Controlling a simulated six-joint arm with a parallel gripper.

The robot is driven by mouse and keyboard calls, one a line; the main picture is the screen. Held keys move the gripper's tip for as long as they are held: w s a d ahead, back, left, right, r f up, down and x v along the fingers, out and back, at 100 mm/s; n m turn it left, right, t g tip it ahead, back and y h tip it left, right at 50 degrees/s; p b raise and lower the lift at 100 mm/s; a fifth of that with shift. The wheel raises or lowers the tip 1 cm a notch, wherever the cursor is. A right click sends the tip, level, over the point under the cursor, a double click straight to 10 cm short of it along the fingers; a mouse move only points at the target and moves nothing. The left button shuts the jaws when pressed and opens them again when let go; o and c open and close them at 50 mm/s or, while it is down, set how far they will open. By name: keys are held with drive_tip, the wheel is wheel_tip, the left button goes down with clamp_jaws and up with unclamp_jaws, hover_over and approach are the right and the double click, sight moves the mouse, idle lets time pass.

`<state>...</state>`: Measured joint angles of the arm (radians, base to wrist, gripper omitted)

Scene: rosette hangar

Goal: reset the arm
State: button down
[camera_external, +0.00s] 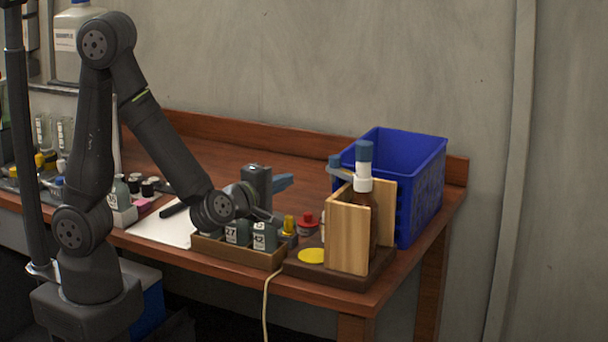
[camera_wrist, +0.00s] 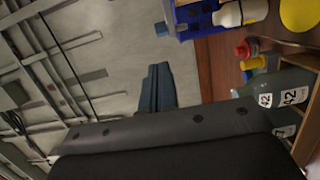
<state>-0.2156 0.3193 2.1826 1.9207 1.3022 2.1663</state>
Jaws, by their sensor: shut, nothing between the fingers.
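My gripper (camera_external: 284,182) is held level above the right part of the wooden bench, pointing right toward the blue crate. Its blue-grey fingers (camera_wrist: 158,88) are together in the wrist view, with nothing between them. Below the wrist is a wooden rack (camera_external: 238,250) with dark bottles labelled 27 (camera_external: 232,232) and 42 (camera_external: 264,237). The 42 bottle also shows at the right of the wrist view (camera_wrist: 268,100). The gripper is apart from these things.
Right of the rack, a wooden holder (camera_external: 347,238) contains a brown bottle with a blue-and-white top (camera_external: 364,165). A blue crate (camera_external: 422,190) stands behind it. A yellow disc (camera_external: 312,256) and a red cap (camera_external: 307,219) are nearby. A cable (camera_external: 266,300) hangs off the front edge.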

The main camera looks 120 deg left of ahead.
drive_tip(key=shift+s+d+r+n+t, duration=0.1)
drive_tip(key=shift+s+d+n+t, duration=0.4)
drive_tip(key=shift+n, duration=0.6)
drive_tip(key=shift+s+d+r+n+t, duration=0.1)
drive_tip(key=shift+s+d+n+t, duration=0.2)
drive_tip(key=shift+s+d+n, duration=0.45)
